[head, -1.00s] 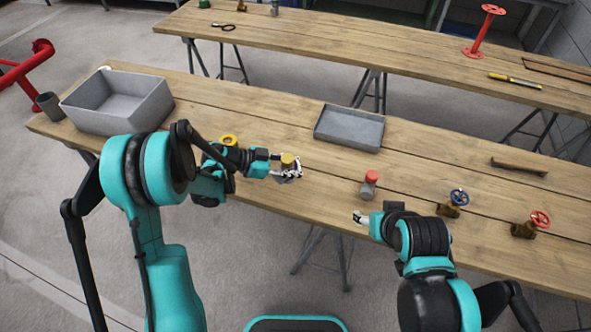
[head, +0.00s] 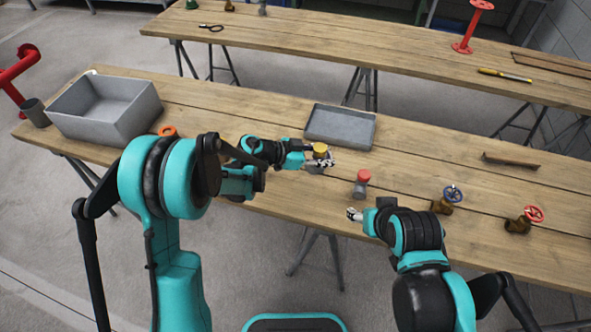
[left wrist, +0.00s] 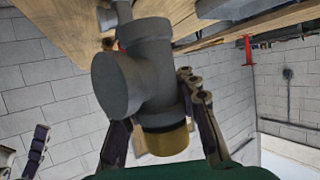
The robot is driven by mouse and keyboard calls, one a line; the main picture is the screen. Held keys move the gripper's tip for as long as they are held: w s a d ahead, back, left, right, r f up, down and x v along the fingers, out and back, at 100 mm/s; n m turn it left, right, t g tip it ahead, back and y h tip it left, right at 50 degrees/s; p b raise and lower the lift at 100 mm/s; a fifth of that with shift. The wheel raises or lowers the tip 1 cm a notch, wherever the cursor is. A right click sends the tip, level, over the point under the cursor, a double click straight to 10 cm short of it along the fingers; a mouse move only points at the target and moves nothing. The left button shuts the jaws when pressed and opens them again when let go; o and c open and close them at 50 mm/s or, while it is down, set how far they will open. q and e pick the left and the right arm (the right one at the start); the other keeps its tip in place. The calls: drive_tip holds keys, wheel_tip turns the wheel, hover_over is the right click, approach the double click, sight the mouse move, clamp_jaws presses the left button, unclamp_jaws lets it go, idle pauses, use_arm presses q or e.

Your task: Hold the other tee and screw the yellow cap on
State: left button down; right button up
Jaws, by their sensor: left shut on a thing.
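My left gripper (head: 322,165) is shut on a grey pipe tee and holds it above the table. A yellow cap (head: 320,149) sits at the tee's upper end in the head view. The left wrist view shows the grey tee (left wrist: 148,75) large, its side branch pointing left, with the yellow cap (left wrist: 167,141) at its lower end and a finger on either side. I cannot tell how far the cap is threaded. Another grey tee with a red top (head: 362,181) stands upright on the table. My right gripper (head: 354,214) is near the table's front edge, apart from it; its opening is unclear.
A grey bin (head: 105,105) and a shallow grey tray (head: 340,126) sit on the near table. An orange ring (head: 168,130) lies by the bin. A blue-wheel valve (head: 447,199), a red-wheel valve (head: 525,219) and a wooden stick (head: 511,161) are at right. Bare wood lies between.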

use_arm(q)
drive_tip(key=w+a+f+b, duration=0.1)
drive_tip(key=w+a+f, duration=0.1)
drive_tip(key=w+a+f+b, duration=0.1)
drive_tip(key=a+f, duration=0.1)
drive_tip(key=a, duration=0.1)
drive_tip(key=w+a+f, duration=0.2)
drive_tip(key=a, duration=0.1)
drive_tip(key=shift+w+a+b, duration=0.2)
drive_tip(key=shift+w+b, duration=0.1)
drive_tip(key=shift+b, duration=0.1)
drive_tip(key=shift+f, duration=0.1)
drive_tip(key=shift+f+b, duration=0.95)
drive_tip(key=shift+f, duration=0.95)
drive_tip(key=shift+f, duration=0.15)
drive_tip(key=c, duration=1.6)
unclamp_jaws()
drive_tip(key=shift+f, duration=0.1)
drive_tip(key=o, duration=0.5)
